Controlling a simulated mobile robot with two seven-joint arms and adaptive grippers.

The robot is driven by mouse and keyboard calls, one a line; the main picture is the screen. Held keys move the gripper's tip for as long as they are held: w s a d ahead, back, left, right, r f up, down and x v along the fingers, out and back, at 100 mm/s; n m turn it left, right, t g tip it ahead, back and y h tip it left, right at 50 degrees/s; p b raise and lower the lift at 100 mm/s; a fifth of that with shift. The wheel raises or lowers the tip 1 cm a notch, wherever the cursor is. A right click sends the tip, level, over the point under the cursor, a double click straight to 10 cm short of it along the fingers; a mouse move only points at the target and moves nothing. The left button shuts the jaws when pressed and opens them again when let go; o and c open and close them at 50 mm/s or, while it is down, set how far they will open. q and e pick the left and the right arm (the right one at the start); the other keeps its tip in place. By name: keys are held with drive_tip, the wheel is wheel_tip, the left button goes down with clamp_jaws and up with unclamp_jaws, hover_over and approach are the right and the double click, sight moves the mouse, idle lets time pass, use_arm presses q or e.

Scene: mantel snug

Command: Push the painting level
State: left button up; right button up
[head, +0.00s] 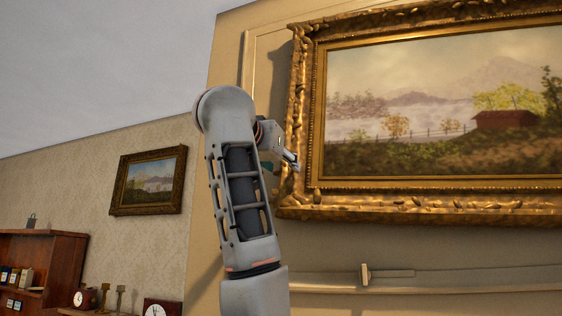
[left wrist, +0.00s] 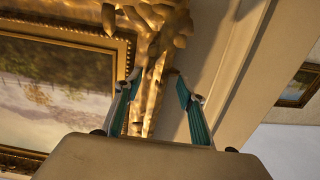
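The large landscape painting (head: 440,110) hangs in an ornate gold frame (head: 420,200) at the right of the head view, its right end cut off. From this low, angled view I cannot tell its exact tilt. My left gripper (head: 291,160) is at the lower part of the frame's left side. In the left wrist view, the gripper (left wrist: 158,83) has its fingers spread, with gold carving of the frame (left wrist: 152,60) seen between and beyond them. Contact cannot be told. My right gripper is in neither view.
A ledge moulding (head: 440,280) runs along the wall below the painting. A smaller framed painting (head: 148,182) hangs on the papered wall at left. Below it are a wooden shelf (head: 45,250) and clocks (head: 160,307).

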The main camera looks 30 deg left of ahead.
sight(303, 186)
use_arm(q)
drive_tip(key=shift+w, duration=0.3)
clamp_jaws()
drive_tip(key=shift+n, duration=0.5)
drive_tip(key=d+f+b, duration=0.1)
drive_tip(key=d+f, duration=0.1)
drive_tip(key=w+d+f+b, duration=0.1)
drive_tip(key=f+b, duration=0.1)
drive_tip(key=shift+d+f+b, duration=0.2)
drive_tip(key=shift+d+b, duration=0.1)
drive_tip(key=shift+d, duration=0.05)
drive_tip(key=shift+r, duration=0.1)
unclamp_jaws()
drive_tip(key=shift+s, duration=0.1)
